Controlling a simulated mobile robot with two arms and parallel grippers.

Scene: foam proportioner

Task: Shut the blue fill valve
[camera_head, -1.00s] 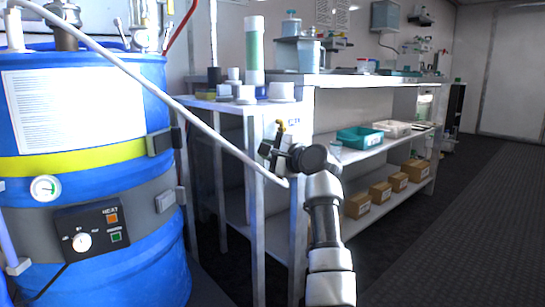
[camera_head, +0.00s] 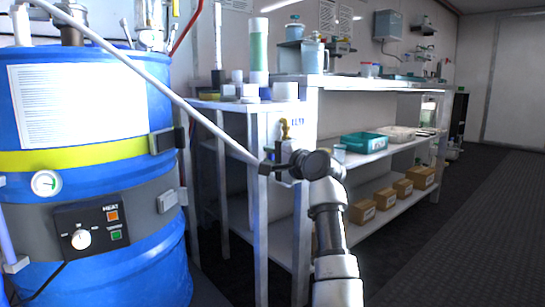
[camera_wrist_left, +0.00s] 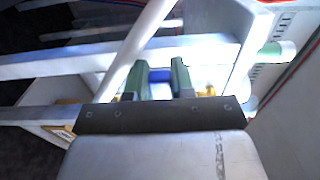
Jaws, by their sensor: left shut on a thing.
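My left gripper (camera_head: 274,166) is near the middle of the head view, at the lower end of the long white pipe (camera_head: 165,88). In the left wrist view its two green-tipped fingers (camera_wrist_left: 160,78) are closed on a small blue part, which looks like the handle of the blue fill valve (camera_wrist_left: 160,75). The gripper body hides most of the valve. A brass fitting (camera_head: 285,129) rises just above the gripper in the head view. The white pipe (camera_wrist_left: 140,45) also passes close to the fingers in the wrist view. My right gripper is not in view.
A blue drum (camera_head: 125,95) with a heater control box (camera_head: 88,228) stands at left. A white bench (camera_head: 350,84) stands behind the gripper, with cups, a teal tray (camera_head: 364,142) and cardboard boxes (camera_head: 361,212) on its shelves. The dark floor at right is clear.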

